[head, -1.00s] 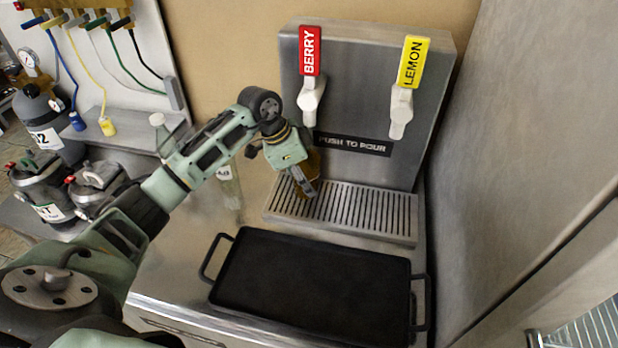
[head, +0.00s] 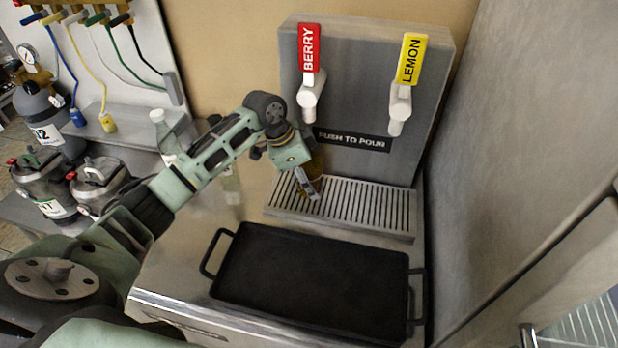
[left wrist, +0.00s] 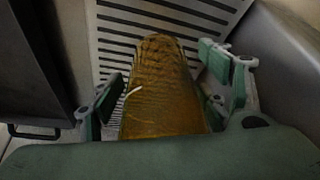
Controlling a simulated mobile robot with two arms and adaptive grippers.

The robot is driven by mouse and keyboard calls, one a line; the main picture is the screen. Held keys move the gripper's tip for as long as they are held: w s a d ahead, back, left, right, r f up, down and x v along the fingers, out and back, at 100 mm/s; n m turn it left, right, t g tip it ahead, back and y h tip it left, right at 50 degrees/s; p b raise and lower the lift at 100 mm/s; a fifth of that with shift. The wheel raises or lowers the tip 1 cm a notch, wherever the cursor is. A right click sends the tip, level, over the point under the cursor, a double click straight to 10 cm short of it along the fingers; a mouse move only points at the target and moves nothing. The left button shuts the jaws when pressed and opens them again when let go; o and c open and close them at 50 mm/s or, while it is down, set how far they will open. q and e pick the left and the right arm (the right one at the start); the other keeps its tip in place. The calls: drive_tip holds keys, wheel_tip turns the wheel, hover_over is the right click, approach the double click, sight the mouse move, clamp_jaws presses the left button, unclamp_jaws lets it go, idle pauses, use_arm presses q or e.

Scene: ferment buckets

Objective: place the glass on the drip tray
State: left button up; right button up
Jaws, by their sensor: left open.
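The glass (left wrist: 165,95) is amber-brown and stands between the fingers of my left gripper in the left wrist view. In the head view it shows only partly (head: 316,178), behind my left gripper (head: 308,188), at the left end of the drip tray. The drip tray (head: 372,210) is a slatted metal grille at the foot of the tap tower; its slats also show behind the glass in the left wrist view (left wrist: 110,45). My left gripper (left wrist: 165,85) is open around the glass, with a gap visible on the right side. The glass's base is hidden. My right gripper is not in view.
A black tray with handles (head: 310,280) lies in front of the drip tray. Above are the red BERRY tap (head: 309,50) and yellow LEMON tap (head: 411,60). A wall rises at right.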

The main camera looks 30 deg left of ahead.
use_arm(q)
drive_tip(key=shift+r, duration=0.15)
drive_tip(key=shift+s+a+r+b, duration=0.35)
drive_tip(key=shift+a+b, duration=0.3)
drive_tip(key=s+a+b, duration=0.1)
drive_tip(key=s+a, duration=0.1)
drive_tip(key=s+a+b, duration=0.1)
drive_tip(key=s+a, duration=0.1)
drive_tip(key=a, duration=0.1)
drive_tip(key=s+a, duration=0.2)
drive_tip(key=a, duration=0.1)
drive_tip(key=shift+s+b, duration=0.1)
drive_tip(key=shift+b, duration=0.3)
drive_tip(key=shift+s+a+r, duration=0.2)
drive_tip(key=shift+s+a, duration=0.1)
drive_tip(key=shift+a, duration=0.05)
